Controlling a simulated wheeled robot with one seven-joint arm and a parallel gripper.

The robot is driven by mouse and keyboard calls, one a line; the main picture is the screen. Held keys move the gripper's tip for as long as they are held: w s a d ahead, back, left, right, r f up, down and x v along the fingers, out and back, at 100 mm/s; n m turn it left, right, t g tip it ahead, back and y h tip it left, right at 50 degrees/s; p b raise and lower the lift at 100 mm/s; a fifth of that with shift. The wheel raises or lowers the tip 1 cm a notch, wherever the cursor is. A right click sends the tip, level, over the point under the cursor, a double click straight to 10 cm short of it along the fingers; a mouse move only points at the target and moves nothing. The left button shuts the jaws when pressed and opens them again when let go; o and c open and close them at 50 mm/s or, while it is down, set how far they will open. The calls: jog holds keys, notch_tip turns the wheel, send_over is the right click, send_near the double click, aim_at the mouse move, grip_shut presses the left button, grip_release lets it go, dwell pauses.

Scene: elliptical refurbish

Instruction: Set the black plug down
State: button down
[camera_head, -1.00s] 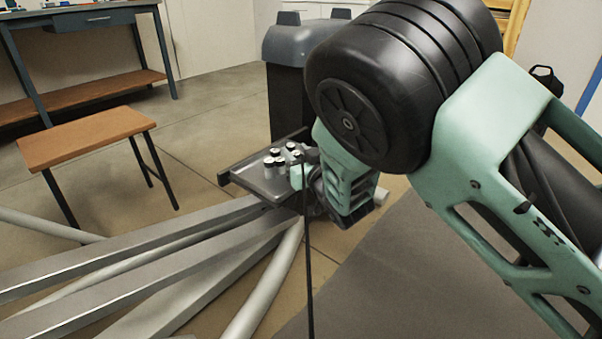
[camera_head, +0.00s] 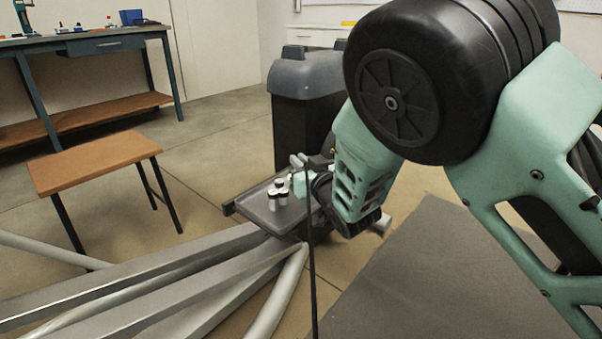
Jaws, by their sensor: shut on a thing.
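My gripper (camera_head: 302,163) is at the far end of my green arm, just above and to the right of the small dark metal tray (camera_head: 254,207). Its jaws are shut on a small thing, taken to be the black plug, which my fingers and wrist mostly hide. I cannot make out its shape or tilt. Several small silver cylinders (camera_head: 272,200) with dark and pale tops stand upright on the tray, left of my gripper.
Grey metal beams (camera_head: 150,285) run from the lower left to the tray. A dark bin (camera_head: 302,110) stands behind it. A wooden-topped bench (camera_head: 95,163) and a blue workbench (camera_head: 85,45) are at left. A thin dark vertical line crosses in front of the tray's right side.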

jog(key=s+d+f+m+t+h, duration=0.1)
jog(key=d+f+m+h, duration=0.15)
jog(key=d, duration=0.95)
jog(key=s+d+f+m+h+p, duration=0.1)
jog(key=d+h, duration=0.2)
jog(key=d, duration=0.8)
jog(key=s+d+f+m+t+h, duration=0.1)
jog(key=d+f+m+h, duration=0.15)
jog(key=d, duration=0.95)
notch_tip(320, 180, up, 38)
jog(key=p, duration=3.8)
jog(key=s+f+h, duration=0.1)
jog(key=s+f, duration=0.5)
jog(key=f, duration=0.6)
jog(key=s+f, duration=0.4)
jog(key=s, duration=0.6)
jog(key=shift+f, duration=0.3)
jog(key=shift+s+d, duration=0.1)
jog(key=shift+d, duration=0.05)
